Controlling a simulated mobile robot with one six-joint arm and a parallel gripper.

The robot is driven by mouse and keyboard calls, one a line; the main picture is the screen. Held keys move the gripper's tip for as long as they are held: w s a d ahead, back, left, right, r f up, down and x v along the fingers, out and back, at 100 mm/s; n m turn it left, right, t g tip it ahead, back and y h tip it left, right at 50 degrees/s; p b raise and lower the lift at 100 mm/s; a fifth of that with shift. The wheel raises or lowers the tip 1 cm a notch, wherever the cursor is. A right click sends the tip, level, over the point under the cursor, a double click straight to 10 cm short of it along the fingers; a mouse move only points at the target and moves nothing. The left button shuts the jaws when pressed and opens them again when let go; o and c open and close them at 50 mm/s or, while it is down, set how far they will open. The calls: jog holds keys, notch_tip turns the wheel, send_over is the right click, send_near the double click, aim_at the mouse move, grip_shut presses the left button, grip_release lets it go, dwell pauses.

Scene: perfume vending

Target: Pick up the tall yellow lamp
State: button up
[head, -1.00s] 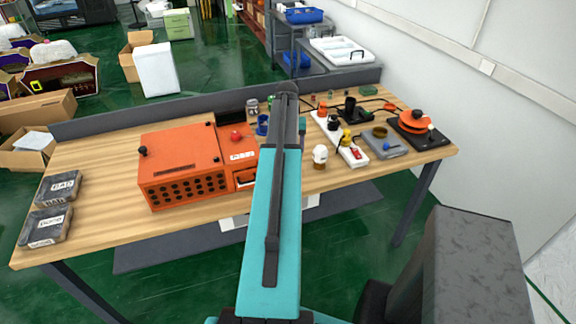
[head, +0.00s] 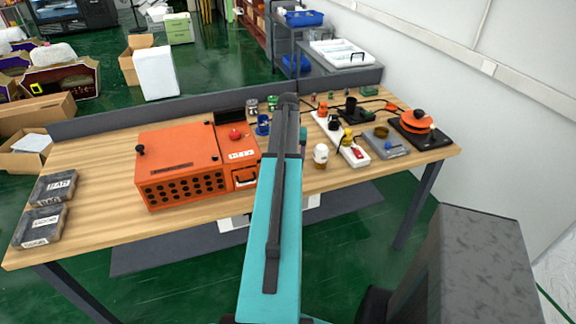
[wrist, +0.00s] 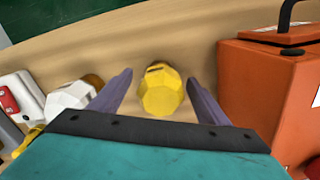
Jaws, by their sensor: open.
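The yellow lamp (wrist: 160,92) shows in the wrist view as a faceted yellow body with a brownish patch at its far end, on the wooden table. My gripper (wrist: 160,78) is open, with one dark purple finger on each side of the lamp and a visible gap on both sides. I cannot tell how high the fingers are above the table. In the head view my arm hides the lamp, and only a bit of the gripper (head: 302,138) shows beside the arm.
An orange box (wrist: 265,95) stands close to the right finger; it also shows in the head view (head: 180,165). A white power strip (head: 355,155) and an orange-topped device (head: 417,124) are further right on the table (head: 100,150).

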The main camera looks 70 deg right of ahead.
dwell(0.4)
jog(key=c, duration=1.2)
jog(key=shift+c, duration=0.2)
jog(key=shift+r, duration=0.25)
jog(key=shift+r+b, duration=0.85)
jog(key=shift+r, duration=0.5)
jog(key=shift+s+a+r, duration=0.1)
jog(key=shift+a+r, duration=0.05)
jog(key=shift+a, duration=0.1)
jog(key=s+a+b, duration=0.2)
jog(key=s+a, duration=0.1)
jog(key=a, duration=0.3)
jog(key=s+a+r+b, duration=0.1)
jog(key=s+a+b, duration=0.1)
jog(key=s+a, duration=0.2)
jog(key=a, duration=0.3)
jog(key=shift+s+a+r, duration=0.25)
jog(key=shift+r, duration=0.05)
